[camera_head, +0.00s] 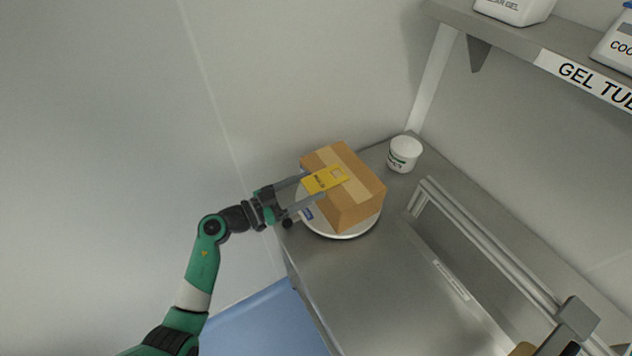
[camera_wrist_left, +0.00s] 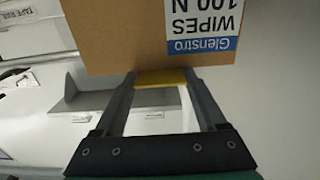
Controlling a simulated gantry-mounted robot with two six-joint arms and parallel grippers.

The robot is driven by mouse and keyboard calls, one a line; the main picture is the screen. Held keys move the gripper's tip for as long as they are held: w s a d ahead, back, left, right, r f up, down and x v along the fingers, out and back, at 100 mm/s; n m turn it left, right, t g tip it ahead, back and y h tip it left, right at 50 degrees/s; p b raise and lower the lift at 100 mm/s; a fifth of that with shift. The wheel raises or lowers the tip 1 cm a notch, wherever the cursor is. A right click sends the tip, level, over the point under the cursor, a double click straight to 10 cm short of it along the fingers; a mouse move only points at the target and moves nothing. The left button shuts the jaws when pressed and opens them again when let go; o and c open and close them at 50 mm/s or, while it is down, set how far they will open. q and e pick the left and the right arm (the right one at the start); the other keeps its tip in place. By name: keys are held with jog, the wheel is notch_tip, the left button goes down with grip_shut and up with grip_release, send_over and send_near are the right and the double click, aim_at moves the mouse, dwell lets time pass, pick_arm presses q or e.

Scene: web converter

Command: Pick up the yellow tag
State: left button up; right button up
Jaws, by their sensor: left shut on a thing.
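In the left wrist view the tag (camera_wrist_left: 161,78) is a yellow strip between the two fingertips, in front of the box (camera_wrist_left: 120,35). I cannot tell whether the tag still touches the box. My right gripper is not in view.
The box stands on a round white plate (camera_head: 345,234) on a steel bench (camera_head: 345,290). A white tub (camera_head: 404,154) stands behind it to the right. A metal rail frame (camera_head: 490,245) runs along the right. A shelf (camera_head: 510,45) with white containers hangs above.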

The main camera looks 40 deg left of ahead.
pick_arm(q)
jog(key=shift+r+p, duration=0.5)
jog(key=shift+r, duration=0.1)
notch_tip(320, 180, up, 3)
jog(key=p, duration=0.2)
jog(key=shift+p, duration=0.35)
jog(key=s+d+r+p, duration=0.7)
jog(key=s+r+p, duration=0.1)
jog(key=s, duration=0.4)
jog(key=shift+d+r+p, duration=0.15)
jog(key=shift+r+p, duration=0.25)
